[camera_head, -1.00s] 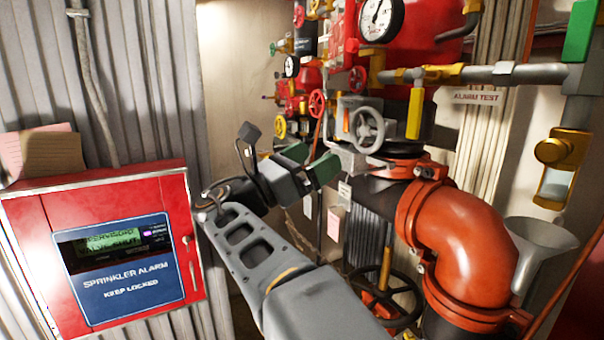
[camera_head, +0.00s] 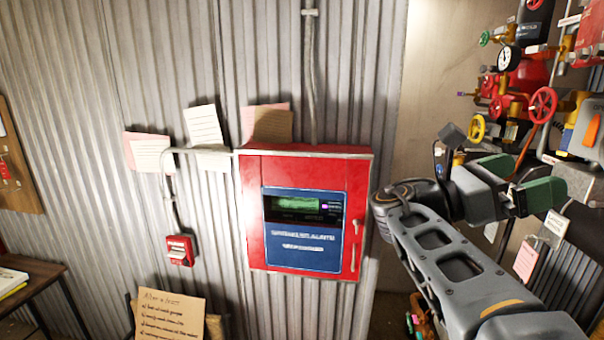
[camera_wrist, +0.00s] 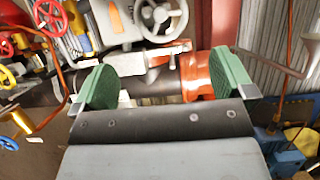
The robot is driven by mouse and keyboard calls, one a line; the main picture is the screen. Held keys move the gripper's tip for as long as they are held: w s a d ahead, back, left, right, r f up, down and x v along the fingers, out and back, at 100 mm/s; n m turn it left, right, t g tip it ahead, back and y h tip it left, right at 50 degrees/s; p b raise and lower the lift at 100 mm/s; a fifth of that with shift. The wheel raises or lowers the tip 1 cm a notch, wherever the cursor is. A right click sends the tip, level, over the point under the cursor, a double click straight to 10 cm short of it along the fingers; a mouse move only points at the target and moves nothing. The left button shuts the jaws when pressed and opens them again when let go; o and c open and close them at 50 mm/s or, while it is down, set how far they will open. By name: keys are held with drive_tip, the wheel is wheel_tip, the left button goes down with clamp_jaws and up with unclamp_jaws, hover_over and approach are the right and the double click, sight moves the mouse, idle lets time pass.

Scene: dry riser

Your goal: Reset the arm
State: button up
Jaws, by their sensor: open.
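My gripper (camera_head: 532,182) is at the right of the head view, at the end of my grey arm, in front of the riser pipework. Its two green-padded fingers are apart. In the wrist view the gripper (camera_wrist: 164,82) shows the same wide gap, with nothing held between the pads. Beyond the gap are a dark pipe and an orange-red pipe collar (camera_wrist: 203,78), with a grey handwheel (camera_wrist: 160,14) above them. I cannot tell how far these lie from the fingertips.
A red sprinkler alarm cabinet (camera_head: 305,163) hangs on the corrugated wall, left of my arm. A small red call box (camera_head: 180,250) and pinned papers (camera_head: 204,126) are further left. Red valve wheels (camera_head: 542,105) and a gauge (camera_head: 508,58) crowd the upper right. A wooden table (camera_head: 40,280) stands at lower left.

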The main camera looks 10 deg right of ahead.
drive_tip(key=w+f+m+t+y, duration=0.2)
drive_tip(key=f+m+t+y, duration=0.15)
drive_tip(key=f, duration=0.55)
drive_tip(key=w+f+m+t+y, duration=0.2)
drive_tip(key=f+t+y, duration=0.25)
drive_tip(key=f, duration=0.55)
drive_tip(key=s+a+f+m+t+y, duration=0.1)
drive_tip(key=a+f+m+y, duration=0.3)
drive_tip(key=a, duration=0.6)
drive_tip(key=s+a+f+m+t+y, duration=0.1)
drive_tip(key=a+f+m+t+y, duration=0.1)
drive_tip(key=a+f+m+y, duration=0.3)
drive_tip(key=a+f+y, duration=0.4)
drive_tip(key=a+f, duration=0.1)
drive_tip(key=shift+s+f, duration=0.3)
drive_tip(key=shift+f, duration=0.1)
drive_tip(key=shift+c, duration=0.4)
